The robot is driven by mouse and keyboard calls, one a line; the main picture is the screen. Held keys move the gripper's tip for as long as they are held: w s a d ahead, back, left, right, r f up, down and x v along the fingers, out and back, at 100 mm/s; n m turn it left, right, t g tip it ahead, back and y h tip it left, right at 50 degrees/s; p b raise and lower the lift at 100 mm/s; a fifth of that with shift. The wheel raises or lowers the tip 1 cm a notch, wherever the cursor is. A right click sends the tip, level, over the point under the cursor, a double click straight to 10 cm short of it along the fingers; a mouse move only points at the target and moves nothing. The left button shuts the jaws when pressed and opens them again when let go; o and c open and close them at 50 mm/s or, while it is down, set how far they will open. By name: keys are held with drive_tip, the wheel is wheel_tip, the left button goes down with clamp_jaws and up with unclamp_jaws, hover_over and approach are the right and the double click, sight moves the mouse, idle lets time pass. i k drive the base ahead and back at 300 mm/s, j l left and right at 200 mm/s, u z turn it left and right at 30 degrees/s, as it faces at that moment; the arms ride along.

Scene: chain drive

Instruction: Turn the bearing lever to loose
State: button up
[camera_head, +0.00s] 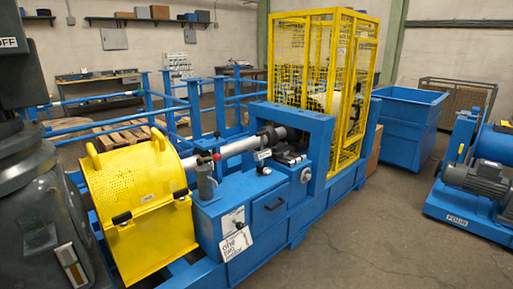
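A small lever with a red knob (217,157) stands on a grey post beside the silver shaft (240,146), just right of the yellow perforated guard (135,190). A small labelled part (262,155) sits farther right under the shaft, near the dark bearing block (288,157). I cannot tell which of these is the bearing lever, and the loose marking is too small to read. My gripper is not in view.
The blue machine frame (272,203) fills the middle, with a hanging card (236,243) on its front. A yellow mesh cage (290,65) stands behind. A blue bin (405,130) and a motor unit (478,180) are at right. The floor at front right is clear.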

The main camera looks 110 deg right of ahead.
sight(275, 149)
drive_tip(key=z, duration=3.8)
